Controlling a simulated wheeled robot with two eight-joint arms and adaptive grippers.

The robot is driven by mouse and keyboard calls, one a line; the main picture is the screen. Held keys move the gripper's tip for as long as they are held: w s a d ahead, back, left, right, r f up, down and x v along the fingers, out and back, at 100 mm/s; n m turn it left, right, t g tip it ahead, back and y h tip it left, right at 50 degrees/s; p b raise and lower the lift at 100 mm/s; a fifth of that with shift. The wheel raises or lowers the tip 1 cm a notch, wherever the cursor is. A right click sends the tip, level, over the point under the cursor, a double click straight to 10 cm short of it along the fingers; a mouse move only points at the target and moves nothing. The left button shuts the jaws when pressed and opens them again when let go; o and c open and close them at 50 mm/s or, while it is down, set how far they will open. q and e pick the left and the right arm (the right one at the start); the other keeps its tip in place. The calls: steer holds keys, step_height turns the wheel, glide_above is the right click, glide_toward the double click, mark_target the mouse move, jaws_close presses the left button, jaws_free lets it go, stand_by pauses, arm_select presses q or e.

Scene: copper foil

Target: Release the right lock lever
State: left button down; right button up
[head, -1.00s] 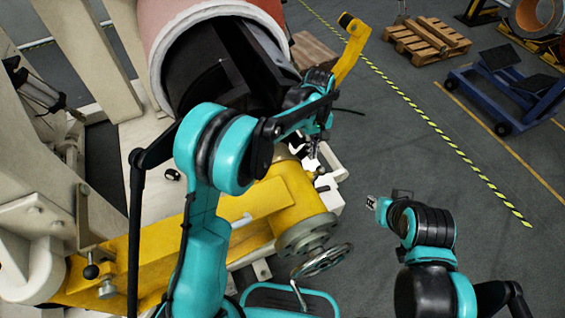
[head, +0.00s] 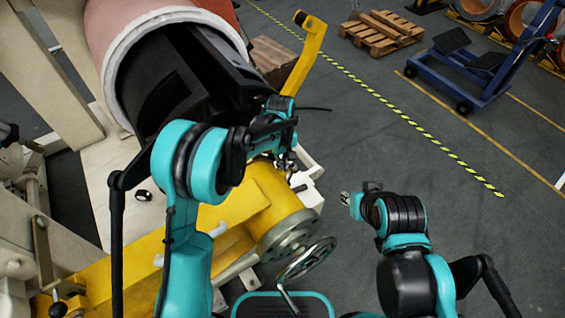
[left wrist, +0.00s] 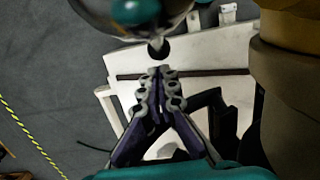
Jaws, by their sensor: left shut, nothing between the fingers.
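In the left wrist view a dark ball knob (left wrist: 158,49) on a short pale stem sits just beyond my left gripper (left wrist: 161,72); it looks like the end of the right lock lever. The gripper's fingers are shut with nothing between them, and a small gap seems to separate them from the knob. In the head view my left gripper (head: 288,161) hangs over the right end of the yellow beam (head: 243,208), near a small dark knob (head: 300,188). The rest of the lever is hidden. My right gripper (head: 346,199) is over the floor, clear of the machine; its fingers are too small to judge.
A handwheel (head: 306,258) sticks out below the beam's right end. A yellow post (head: 306,55) rises behind my left gripper. Another lever with a black knob (head: 57,309) is at lower left. The floor at right is open up to the blue stand (head: 484,65).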

arm_select(q)
steer(key=shift+s+f, duration=0.1)
steer(key=shift+f, duration=0.55)
steer(key=shift+s+d+f+g+h+b, duration=0.5)
steer(key=shift+s+g+b, duration=0.1)
steer(key=shift+g, duration=0.1)
steer(key=shift+r, duration=0.1)
step_height(320, 180, up, 10)
